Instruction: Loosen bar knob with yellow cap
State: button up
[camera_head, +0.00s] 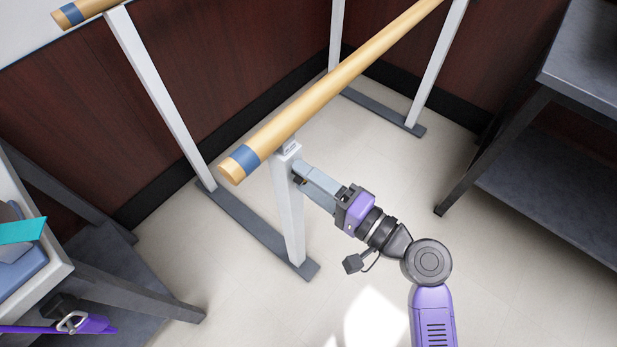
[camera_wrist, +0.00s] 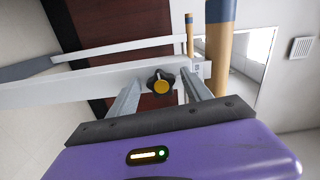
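The bar knob (camera_wrist: 160,84) is black and lobed with a yellow round cap, mounted on the white upright post (camera_wrist: 60,90) of the parallel bars. In the wrist view it lies between the two grey fingers of my gripper (camera_wrist: 160,80). The fingers are apart, one on each side of the knob, and I cannot tell whether either touches it. In the head view my gripper (camera_head: 306,172) reaches the upper part of the near white post (camera_head: 290,215), just under the wooden bar (camera_head: 310,98). There the knob is mostly hidden by the fingers.
A dark grey table (camera_head: 590,60) stands at the right. A bench or table with a teal item (camera_head: 22,230) stands at the left. The post's grey floor foot (camera_head: 255,230) runs along the floor. Pale floor is open around my arm.

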jog(key=v, duration=0.7)
jog(key=shift+s+d, duration=0.25)
jog(key=shift+d, duration=0.1)
jog(key=shift+w, duration=0.1)
dwell(0.3)
